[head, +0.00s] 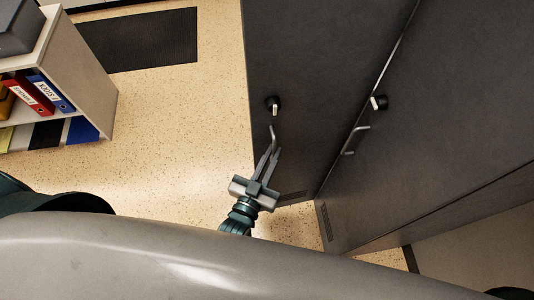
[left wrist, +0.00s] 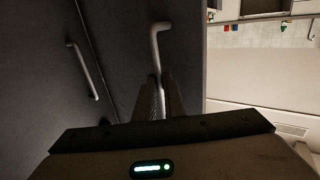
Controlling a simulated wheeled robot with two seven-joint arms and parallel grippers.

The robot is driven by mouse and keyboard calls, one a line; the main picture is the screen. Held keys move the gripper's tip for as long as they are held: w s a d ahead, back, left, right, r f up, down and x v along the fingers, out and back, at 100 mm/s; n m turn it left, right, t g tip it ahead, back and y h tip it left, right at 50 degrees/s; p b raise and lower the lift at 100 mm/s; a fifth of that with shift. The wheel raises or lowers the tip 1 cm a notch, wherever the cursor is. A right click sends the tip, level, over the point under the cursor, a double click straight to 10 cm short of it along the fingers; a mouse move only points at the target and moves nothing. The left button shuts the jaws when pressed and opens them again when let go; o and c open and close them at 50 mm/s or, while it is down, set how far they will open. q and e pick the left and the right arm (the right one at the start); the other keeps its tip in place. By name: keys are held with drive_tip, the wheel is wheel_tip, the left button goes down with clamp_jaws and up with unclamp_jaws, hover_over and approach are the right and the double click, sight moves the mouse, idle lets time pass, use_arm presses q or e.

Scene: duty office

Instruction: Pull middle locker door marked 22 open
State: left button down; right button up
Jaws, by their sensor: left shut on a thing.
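A dark grey locker door (head: 315,60) fills the upper middle of the head view, with a black lock knob (head: 273,103) and a bent metal handle (head: 272,133) near its left edge. No number is readable on it. My left gripper (head: 270,158) is shut on this handle, gripping its lower part. In the left wrist view the handle (left wrist: 157,42) rises from between the fingers (left wrist: 158,98). The door's free edge shows beside it. This door lies at an angle to the neighbouring panel; how far it stands open I cannot tell. My right gripper is not in view.
A neighbouring dark locker door (head: 440,120) on the right has its own handle (head: 355,138) and lock (head: 379,102). A shelf with binders (head: 55,90) stands at left, near a dark mat (head: 140,40). Speckled floor (head: 180,130) is clear between shelf and lockers.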

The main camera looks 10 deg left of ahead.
use_arm(q)
drive_tip(key=shift+w+d+r, duration=0.1)
drive_tip(key=shift+d+r, duration=0.1)
drive_tip(key=shift+d, duration=0.35)
drive_tip(key=c, duration=2.2)
unclamp_jaws()
drive_tip(key=o, duration=0.4)
drive_tip(key=shift+w+d, duration=0.1)
drive_tip(key=shift+d, duration=0.1)
drive_tip(key=shift+c, duration=0.2)
drive_tip(key=shift+a+f, duration=0.15)
drive_tip(key=shift+a, duration=0.05)
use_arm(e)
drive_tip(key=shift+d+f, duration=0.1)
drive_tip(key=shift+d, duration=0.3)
use_arm(q)
drive_tip(key=shift+s, duration=0.2)
